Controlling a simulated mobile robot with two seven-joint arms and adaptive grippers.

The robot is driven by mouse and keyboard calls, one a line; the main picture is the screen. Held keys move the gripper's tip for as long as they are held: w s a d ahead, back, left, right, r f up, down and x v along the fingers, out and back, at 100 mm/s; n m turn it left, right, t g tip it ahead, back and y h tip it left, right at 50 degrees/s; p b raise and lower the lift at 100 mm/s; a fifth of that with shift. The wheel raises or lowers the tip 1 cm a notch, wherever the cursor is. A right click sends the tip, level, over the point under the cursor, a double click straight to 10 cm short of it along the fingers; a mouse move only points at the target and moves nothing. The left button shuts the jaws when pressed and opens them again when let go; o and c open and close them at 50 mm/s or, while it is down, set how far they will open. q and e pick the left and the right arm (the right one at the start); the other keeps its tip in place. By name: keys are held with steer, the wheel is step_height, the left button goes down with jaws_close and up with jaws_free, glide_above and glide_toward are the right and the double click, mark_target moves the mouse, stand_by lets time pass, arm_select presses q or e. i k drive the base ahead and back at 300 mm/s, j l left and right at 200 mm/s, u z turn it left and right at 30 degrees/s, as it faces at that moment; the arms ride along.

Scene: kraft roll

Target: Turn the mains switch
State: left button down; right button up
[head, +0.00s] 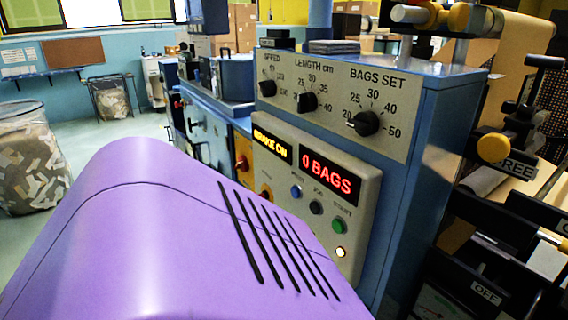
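A red knob on a yellow plate (242,163) is on the side of the blue machine, left of the display panel. It looks like a mains switch, but it is small and I cannot read a label or its position. The display panel (355,188) reads "BRAKE ON" in yellow and "0 BAGS" in red, so the machine is lit. Neither of my grippers is in view. A purple casing close to the camera covers the lower left and hides the machine's lower part.
Above the displays are the SPEED knob (267,88), the LENGTH knob (307,102) and the BAGS SET knob (364,123). Paper-roll gear with a FREE label (517,167) and an OFF label (486,291) stands at right. A scrap-filled bin (30,165) stands at left beside open floor.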

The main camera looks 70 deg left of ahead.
mark_target(243, 163)
steer(key=u, duration=2.75)
